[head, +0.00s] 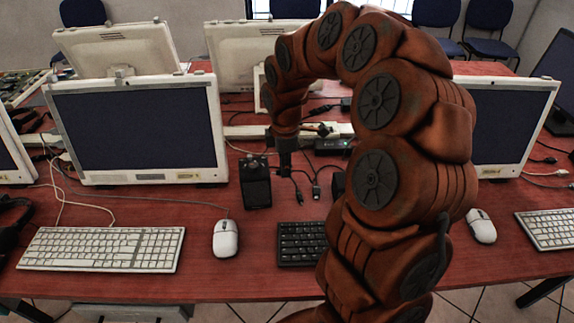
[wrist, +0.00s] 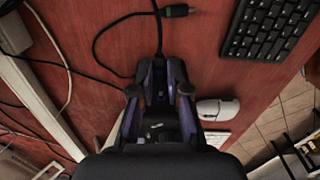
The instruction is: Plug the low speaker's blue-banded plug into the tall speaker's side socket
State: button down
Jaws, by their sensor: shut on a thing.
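A black upright speaker (head: 255,182), which I take to be the tall one, stands on the red table between the monitor and my arm. My gripper (head: 284,165) is just right of it, pointing down. In the wrist view my gripper (wrist: 160,82) is shut on a dark plug or cable end; a black cable (wrist: 157,30) runs away from it. Part of a dark box (head: 338,185), perhaps the low speaker, shows beside my arm, which hides the rest. The side socket is not visible.
Another black plug (wrist: 178,11) lies loose on the table. A black keyboard (head: 302,243) and white mouse (head: 225,239) lie in front. A black box with a green light (head: 331,147) and cables lie behind. Bare table separates the speaker from the mouse.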

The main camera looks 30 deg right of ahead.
jog(key=shift+w+a, duration=0.2)
jog(key=shift+a, duration=0.45)
jog(key=shift+w+a, duration=0.2)
jog(key=shift+a, duration=0.45)
dwell(0.6)
jog(key=c, duration=1.4)
grip_release()
jog(key=shift+c, duration=0.2)
jog(key=o, duration=0.4)
jog(key=shift+c, duration=0.2)
